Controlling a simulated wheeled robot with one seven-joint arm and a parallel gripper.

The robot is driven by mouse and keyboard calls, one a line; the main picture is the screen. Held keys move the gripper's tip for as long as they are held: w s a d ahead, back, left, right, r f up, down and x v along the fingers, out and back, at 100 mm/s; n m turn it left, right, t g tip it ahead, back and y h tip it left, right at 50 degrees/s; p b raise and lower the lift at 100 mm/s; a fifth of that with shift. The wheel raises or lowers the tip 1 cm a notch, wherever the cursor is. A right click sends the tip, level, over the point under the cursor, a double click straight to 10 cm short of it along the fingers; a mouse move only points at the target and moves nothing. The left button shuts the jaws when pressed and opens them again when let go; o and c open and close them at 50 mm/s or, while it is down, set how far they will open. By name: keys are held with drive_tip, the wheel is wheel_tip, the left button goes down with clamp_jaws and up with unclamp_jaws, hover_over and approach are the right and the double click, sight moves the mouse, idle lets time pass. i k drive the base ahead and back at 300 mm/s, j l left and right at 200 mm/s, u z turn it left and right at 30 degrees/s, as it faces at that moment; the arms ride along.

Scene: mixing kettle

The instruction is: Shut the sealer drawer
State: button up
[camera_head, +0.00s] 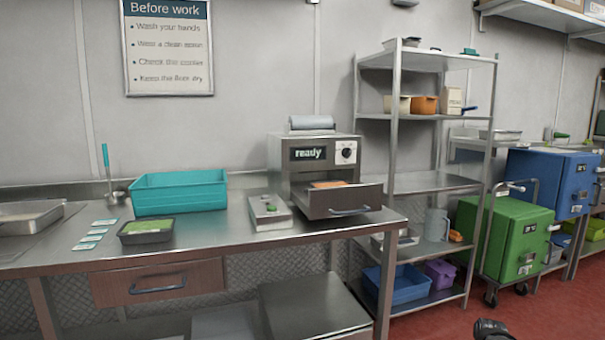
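The sealer (315,150) is a steel box on the steel bench, with a "ready" display, a round knob and a grey roll on top. Its drawer (343,203) is pulled out toward the front right, with a bar handle (350,211) on its face. An orange-topped item (328,184) shows inside the drawer; its lower part is hidden by the drawer front. A dark piece at the bottom right edge may be my gripper (492,329). It is far below and right of the drawer, not touching it, and no fingers show.
On the bench (215,235) are a control box (269,213), a teal crate (180,192), a black tray with green contents (146,231) and several cards. A green cabinet (510,240) is on a cart; red floor lies clear in front.

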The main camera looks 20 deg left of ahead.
sight(330, 202)
drive_tip(key=u, duration=1.15)
